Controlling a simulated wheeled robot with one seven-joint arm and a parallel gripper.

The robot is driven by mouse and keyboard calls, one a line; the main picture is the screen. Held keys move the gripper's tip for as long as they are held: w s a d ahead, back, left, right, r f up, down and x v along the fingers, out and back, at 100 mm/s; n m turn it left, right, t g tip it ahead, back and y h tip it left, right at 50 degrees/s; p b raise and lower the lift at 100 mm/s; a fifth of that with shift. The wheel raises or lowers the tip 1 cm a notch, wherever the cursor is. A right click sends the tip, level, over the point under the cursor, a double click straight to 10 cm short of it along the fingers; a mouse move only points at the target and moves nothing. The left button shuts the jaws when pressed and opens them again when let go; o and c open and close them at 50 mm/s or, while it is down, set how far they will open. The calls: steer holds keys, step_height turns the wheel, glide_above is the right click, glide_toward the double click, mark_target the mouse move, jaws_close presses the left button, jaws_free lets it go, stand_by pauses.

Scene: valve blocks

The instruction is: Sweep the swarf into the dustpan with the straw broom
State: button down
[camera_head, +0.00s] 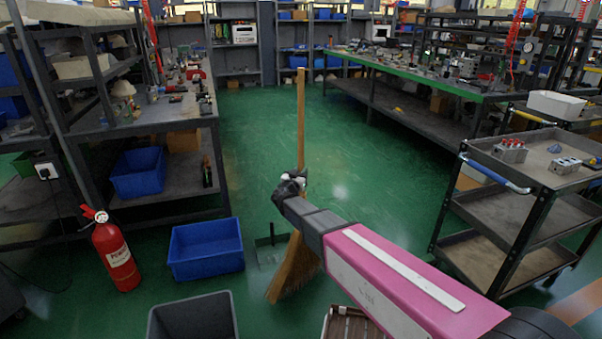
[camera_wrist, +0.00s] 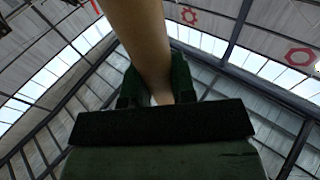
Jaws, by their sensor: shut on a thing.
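The straw broom (camera_head: 295,268) stands nearly upright over the green floor, its bristles low and angled to the left. My gripper (camera_head: 299,178) is shut on the middle of its wooden handle. In the wrist view the handle (camera_wrist: 140,35) runs up between the dark fingers of my gripper (camera_wrist: 156,88). A dark, flat thing with a short upright handle, which looks like the dustpan (camera_head: 268,241), is on the floor just behind and left of the bristles, partly hidden by them. I cannot make out the swarf.
A blue bin (camera_head: 206,250) and a grey bin (camera_head: 192,318) stand left of the broom, with a fire extinguisher (camera_head: 116,254) farther left. A dark trolley (camera_head: 530,190) stands at right. A brown crate (camera_head: 350,325) is under my arm. The aisle behind is clear.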

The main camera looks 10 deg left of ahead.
steer(key=w+a, duration=0.3)
steer(key=a, duration=0.2)
steer(key=shift+w+a, duration=0.35)
steer(key=shift+a, duration=0.05)
stand_by(0.9)
steer(key=shift+r, duration=0.1)
steer(key=shift+w+a, duration=0.45)
steer(key=shift+a, duration=0.3)
steer(key=shift+w+a, duration=0.45)
steer(key=shift+a, duration=0.25)
steer(key=shift+w+a+r, duration=0.1)
steer(key=shift+w+a, duration=0.35)
steer(key=shift+a, duration=0.25)
steer(key=shift+w+a, duration=0.45)
steer(key=shift+a, duration=0.25)
